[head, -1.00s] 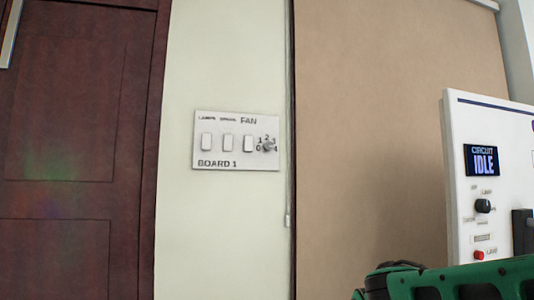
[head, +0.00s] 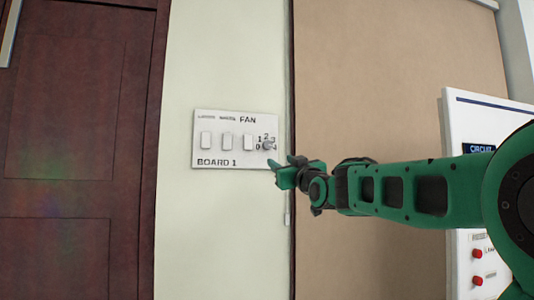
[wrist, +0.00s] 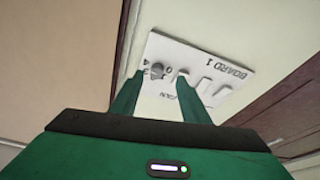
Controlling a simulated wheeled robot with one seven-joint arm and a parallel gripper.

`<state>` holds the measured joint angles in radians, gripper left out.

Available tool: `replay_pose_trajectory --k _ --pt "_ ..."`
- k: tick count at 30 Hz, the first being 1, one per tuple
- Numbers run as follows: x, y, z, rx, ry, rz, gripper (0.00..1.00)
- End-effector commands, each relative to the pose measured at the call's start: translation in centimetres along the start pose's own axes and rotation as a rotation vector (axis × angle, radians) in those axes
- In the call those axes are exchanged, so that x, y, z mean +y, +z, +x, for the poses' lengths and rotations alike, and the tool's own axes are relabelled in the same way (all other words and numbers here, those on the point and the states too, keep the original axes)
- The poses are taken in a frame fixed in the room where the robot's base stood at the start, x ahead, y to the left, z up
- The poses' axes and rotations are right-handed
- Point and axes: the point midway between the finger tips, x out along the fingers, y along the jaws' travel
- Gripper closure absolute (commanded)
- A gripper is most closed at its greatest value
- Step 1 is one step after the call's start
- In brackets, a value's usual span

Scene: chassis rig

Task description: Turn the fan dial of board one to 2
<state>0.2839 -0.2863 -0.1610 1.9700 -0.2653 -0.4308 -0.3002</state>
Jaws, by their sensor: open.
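Board one (head: 215,150) is a white panel on the pale wall, with three white rocker switches and a fan dial (head: 267,146) at its right end. Small numbers surround the dial; I cannot read clearly where it points. My gripper (head: 283,168) is just below and right of the dial in the head view, apart from the board. In the wrist view the board (wrist: 215,62) appears upside down. The dial (wrist: 157,69) shows as a grey knob between the two open green fingers (wrist: 155,92), nearer the left one, beyond their tips. Nothing is held.
A dark wooden door (head: 75,150) stands at the left. A brown panel (head: 390,90) fills the wall right of the board. A white circuit panel (head: 476,118) with red knobs stands at the far right, partly hidden by my arm.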

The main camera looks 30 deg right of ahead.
Motion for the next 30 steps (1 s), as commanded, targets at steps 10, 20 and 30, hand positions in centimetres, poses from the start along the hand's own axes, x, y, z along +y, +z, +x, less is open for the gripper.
replay_pose_trajectory --k 10,20,30 --pt "0.3 -2.3 3.0 0.069 0.008 -0.010 0.58" --pt "0.3 -2.6 8.7 0.067 0.008 -0.009 0.58" --pt "0.4 -2.8 11.1 0.067 0.008 -0.007 0.58"
